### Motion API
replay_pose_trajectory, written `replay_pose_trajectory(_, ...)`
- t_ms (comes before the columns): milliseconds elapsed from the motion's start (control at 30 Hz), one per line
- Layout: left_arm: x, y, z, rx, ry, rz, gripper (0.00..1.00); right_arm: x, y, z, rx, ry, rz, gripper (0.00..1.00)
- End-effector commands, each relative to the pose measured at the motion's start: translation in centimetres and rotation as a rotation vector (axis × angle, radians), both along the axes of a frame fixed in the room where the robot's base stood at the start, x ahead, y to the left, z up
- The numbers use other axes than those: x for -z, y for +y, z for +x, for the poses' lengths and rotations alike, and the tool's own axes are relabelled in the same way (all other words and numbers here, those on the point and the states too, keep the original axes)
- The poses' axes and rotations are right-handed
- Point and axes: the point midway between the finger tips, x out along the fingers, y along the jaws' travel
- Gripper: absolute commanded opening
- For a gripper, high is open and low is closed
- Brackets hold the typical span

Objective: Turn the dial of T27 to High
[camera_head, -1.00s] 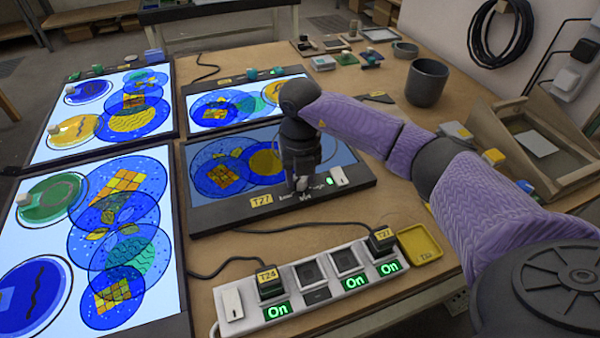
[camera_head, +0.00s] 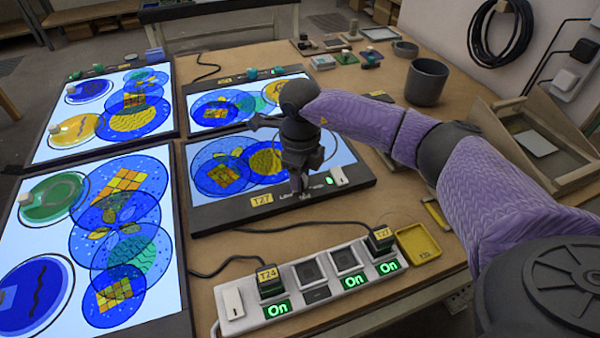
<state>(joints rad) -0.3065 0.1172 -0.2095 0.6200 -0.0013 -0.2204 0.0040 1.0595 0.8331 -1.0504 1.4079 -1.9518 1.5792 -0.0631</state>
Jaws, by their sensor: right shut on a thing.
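The T27 light panel (camera_head: 222,216) lies flat in the middle of the table, with a yellow T27 tag (camera_head: 262,199) on its front frame. Its screen is lit bright, with blue and yellow painted glass discs on it. My right gripper (camera_head: 299,187) points down at the front frame and is shut on the dial, which its fingers almost wholly hide. The dial's pointer cannot be made out, and the lettering around it is partly covered. A small green light (camera_head: 328,181) and a white switch (camera_head: 339,176) sit to its right. My left gripper is not in view.
A power strip (camera_head: 318,296) with several green On lights and plugs tagged T24 and T27 lies in front. Other lit panels (camera_head: 108,327) stand left and behind. A dark cup (camera_head: 427,82), wooden tray (camera_head: 487,118) and yellow dish (camera_head: 418,245) are on the right.

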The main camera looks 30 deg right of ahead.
Motion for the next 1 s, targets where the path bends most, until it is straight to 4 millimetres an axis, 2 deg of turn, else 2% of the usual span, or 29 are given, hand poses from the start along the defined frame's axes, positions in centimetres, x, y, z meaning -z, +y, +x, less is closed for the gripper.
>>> replay_pose_trajectory(700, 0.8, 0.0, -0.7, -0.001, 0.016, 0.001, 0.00, 0.0, 0.0, 0.1, -0.673, -0.002, 0.001, 0.00)
replay_pose_trajectory(1000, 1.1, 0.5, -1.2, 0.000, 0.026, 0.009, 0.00, 0.0, 0.0, 0.1, -0.911, -0.003, -0.001, 0.00)
